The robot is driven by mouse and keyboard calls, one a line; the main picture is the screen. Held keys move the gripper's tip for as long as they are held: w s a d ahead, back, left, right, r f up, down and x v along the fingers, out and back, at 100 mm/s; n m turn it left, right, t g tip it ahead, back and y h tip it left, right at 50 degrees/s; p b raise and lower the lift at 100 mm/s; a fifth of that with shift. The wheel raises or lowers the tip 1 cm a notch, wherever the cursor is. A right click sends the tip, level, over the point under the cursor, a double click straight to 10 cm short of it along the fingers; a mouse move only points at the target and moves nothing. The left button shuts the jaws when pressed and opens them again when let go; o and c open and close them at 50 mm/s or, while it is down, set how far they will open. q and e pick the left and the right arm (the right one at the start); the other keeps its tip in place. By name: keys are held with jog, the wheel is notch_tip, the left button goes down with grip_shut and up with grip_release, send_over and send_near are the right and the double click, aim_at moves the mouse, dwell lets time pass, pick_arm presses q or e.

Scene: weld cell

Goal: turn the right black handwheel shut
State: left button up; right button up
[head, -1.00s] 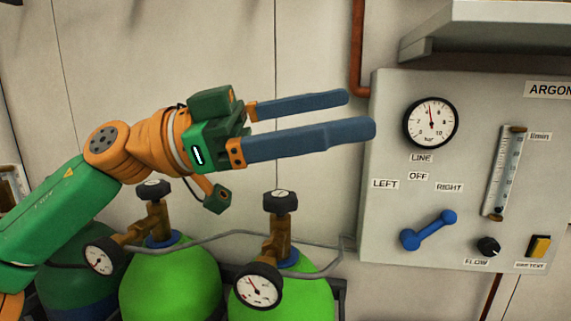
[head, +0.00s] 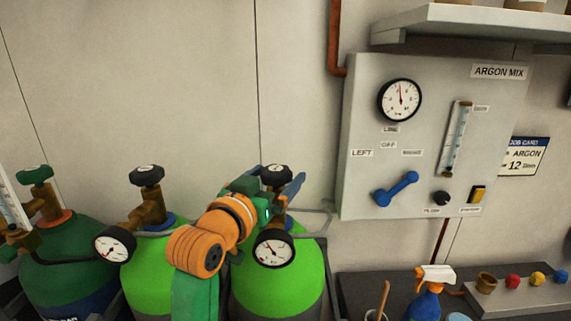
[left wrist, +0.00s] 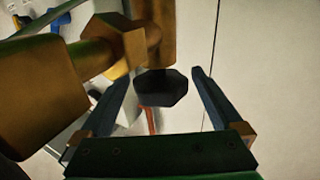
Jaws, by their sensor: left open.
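The right black handwheel (head: 276,170) tops the brass valve of the right bright green cylinder (head: 290,285). My left gripper (head: 294,182) is at this valve in the head view, its blue fingers partly hidden behind its own body and the valve. In the left wrist view the dark handwheel (left wrist: 162,88) shows between the two open fingers (left wrist: 158,76), with a gap on each side. I cannot tell whether the fingertips reach fully around it in depth. Nothing is gripped. My right gripper is not in view.
The left black handwheel (head: 146,175) and a green handwheel (head: 34,174) stand on cylinders to the left. A gauge (head: 274,249) sits just below the right valve. The grey panel (head: 355,120) with a blue lever (head: 397,190) is to the right. A spray bottle (head: 428,297) stands lower right.

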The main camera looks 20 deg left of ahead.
aim_at(282, 169)
pick_arm(q)
jog(key=w, duration=0.2)
jog(key=w+p, duration=0.1)
jog(key=shift+d+r, duration=0.2)
jog(key=shift+d, duration=0.05)
jog(key=shift+w+f, duration=0.15)
jog(key=shift+w, duration=0.2)
jog(key=shift+s, duration=0.15)
jog(key=c, duration=1.3)
